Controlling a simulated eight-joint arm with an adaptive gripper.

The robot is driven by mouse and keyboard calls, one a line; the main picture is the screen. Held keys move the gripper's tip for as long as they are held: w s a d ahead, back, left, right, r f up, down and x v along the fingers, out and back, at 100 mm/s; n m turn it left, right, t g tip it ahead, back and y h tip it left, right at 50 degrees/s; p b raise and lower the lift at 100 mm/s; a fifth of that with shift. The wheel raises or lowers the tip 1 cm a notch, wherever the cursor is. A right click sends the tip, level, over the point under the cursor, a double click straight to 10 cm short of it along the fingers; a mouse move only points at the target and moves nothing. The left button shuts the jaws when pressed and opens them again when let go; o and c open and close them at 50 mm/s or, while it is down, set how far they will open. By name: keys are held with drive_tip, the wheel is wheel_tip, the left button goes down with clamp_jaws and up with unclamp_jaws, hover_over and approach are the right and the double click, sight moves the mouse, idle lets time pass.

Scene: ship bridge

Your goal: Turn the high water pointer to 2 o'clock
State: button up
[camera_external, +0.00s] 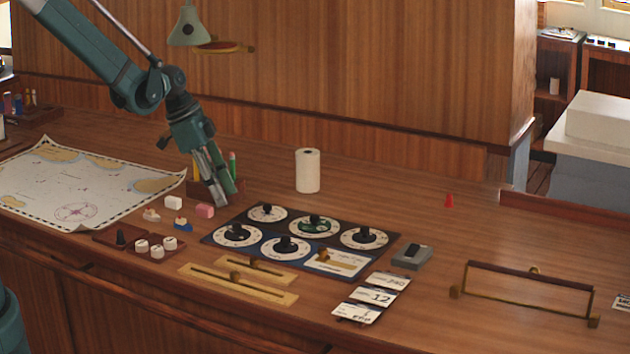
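A dark blue panel (258,226) on the desk carries several dials with black pointer knobs. My gripper (220,200) points down just behind and left of the panel, apart from the knobs. Its fingers look close together; I cannot tell whether they are shut.
A chart (75,190) lies at the left. A pen holder (230,186) stands behind my gripper, small blocks (205,210) near it. Wooden sliders (238,283) lie in front of the panel, cards (372,297) and a grey block (412,257) to its right. A white roll (307,170) stands behind.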

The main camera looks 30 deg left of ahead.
sight(237, 225)
drive_tip(key=shift+f, duration=0.1)
drive_tip(key=shift+x, duration=3.75)
drive_tip(key=c, duration=0.9)
